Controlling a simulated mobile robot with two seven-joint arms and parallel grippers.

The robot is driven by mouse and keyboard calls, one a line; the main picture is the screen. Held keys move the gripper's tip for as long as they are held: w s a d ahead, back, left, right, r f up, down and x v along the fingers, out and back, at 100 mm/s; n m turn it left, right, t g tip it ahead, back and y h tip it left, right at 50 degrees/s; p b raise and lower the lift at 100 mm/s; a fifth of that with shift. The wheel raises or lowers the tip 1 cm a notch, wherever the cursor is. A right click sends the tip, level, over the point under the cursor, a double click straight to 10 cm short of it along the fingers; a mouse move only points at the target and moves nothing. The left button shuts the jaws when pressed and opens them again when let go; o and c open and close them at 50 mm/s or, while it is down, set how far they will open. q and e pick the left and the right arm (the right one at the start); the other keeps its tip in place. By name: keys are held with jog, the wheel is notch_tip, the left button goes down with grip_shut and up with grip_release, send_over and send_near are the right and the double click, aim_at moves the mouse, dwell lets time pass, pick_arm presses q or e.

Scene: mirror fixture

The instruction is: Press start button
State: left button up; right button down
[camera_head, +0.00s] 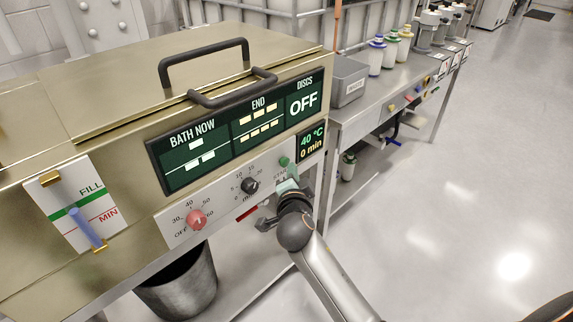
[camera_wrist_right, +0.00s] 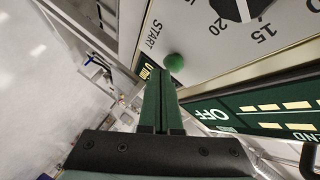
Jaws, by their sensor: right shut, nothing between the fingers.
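The start button (camera_head: 284,161) is a small green knob at the right end of the machine's pale control strip, by the START label. It also shows in the right wrist view (camera_wrist_right: 174,62), just past my fingertips. My right gripper (camera_head: 288,186) is shut and empty, in front of the panel and just below the button. In the right wrist view its green fingers (camera_wrist_right: 160,76) lie together, with their tips close beside the button. I cannot tell whether they touch it. The display (camera_head: 303,103) reads OFF under DISCS, and the small screen (camera_head: 312,142) reads 40 °C and 0 min. My left gripper is not in view.
A black timer dial (camera_head: 250,186) and a red temperature knob (camera_head: 196,220) sit left of the button. Black handles (camera_head: 205,62) stand on the lid. A dark bin (camera_head: 178,285) is below. A side bench (camera_head: 385,92) holds bottles. The floor at right is clear.

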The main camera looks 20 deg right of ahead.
jog(key=shift+w+a+b, duration=0.15)
jog(key=shift+w+b, duration=0.15)
jog(key=shift+w, duration=0.2)
dwell(0.8)
jog(key=shift+s, duration=0.15)
jog(key=shift+s+d, duration=0.3)
jog(key=shift+s, duration=0.45)
jog(key=shift+s, duration=0.1)
jog(key=s, duration=0.1)
jog(key=s+d, duration=0.1)
jog(key=s, duration=0.1)
jog(key=s+p, duration=0.1)
jog(key=shift+s+d, duration=0.25)
jog(key=shift+d, duration=0.1)
dwell(0.6)
